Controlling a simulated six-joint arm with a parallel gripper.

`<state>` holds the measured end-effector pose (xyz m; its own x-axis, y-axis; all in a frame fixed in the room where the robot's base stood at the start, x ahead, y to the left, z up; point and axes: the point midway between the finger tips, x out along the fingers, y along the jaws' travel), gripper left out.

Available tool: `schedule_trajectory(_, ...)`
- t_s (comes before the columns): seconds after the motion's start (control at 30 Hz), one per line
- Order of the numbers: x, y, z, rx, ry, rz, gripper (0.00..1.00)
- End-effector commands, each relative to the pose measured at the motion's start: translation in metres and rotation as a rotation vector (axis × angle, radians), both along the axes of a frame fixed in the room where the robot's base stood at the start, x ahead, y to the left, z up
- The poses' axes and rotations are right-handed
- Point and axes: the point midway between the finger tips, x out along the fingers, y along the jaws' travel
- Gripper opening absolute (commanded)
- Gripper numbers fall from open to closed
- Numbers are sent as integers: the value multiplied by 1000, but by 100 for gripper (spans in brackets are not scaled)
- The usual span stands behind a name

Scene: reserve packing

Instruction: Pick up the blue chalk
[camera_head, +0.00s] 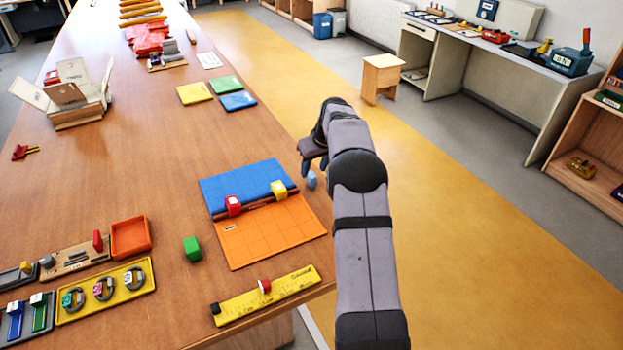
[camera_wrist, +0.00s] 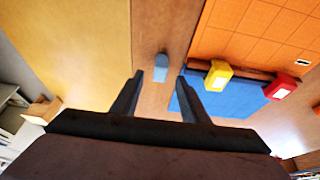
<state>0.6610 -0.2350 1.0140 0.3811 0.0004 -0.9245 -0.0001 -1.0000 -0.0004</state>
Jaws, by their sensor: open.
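The blue chalk (camera_head: 311,180) is a small pale-blue piece at the right edge of the wooden table. In the wrist view the blue chalk (camera_wrist: 161,67) lies on the table just beyond the fingertips, roughly centred between them. My gripper (camera_head: 314,168) is above the table edge, right by the chalk, its fingers pointing down. In the wrist view my gripper (camera_wrist: 160,73) shows two dark fingers spread apart with nothing between them. Whether a finger touches the chalk I cannot tell; it looks apart.
A blue and orange gridded board (camera_head: 265,237) lies left of the chalk, bearing a red block (camera_head: 233,206) and a yellow block (camera_head: 279,190). A yellow ruler (camera_head: 285,291) and a green block (camera_head: 192,249) are nearer. The table edge and floor lie right.

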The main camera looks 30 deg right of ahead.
Motion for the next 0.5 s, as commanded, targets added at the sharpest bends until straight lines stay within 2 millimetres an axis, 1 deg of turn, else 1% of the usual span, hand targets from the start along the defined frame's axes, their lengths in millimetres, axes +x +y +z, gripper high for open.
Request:
schedule_trajectory(0.17, 3, 0, -4, 0, 0, 0, 41)
schedule_trajectory(0.5, 16, 0, -36, 0, 1, 1, 41)
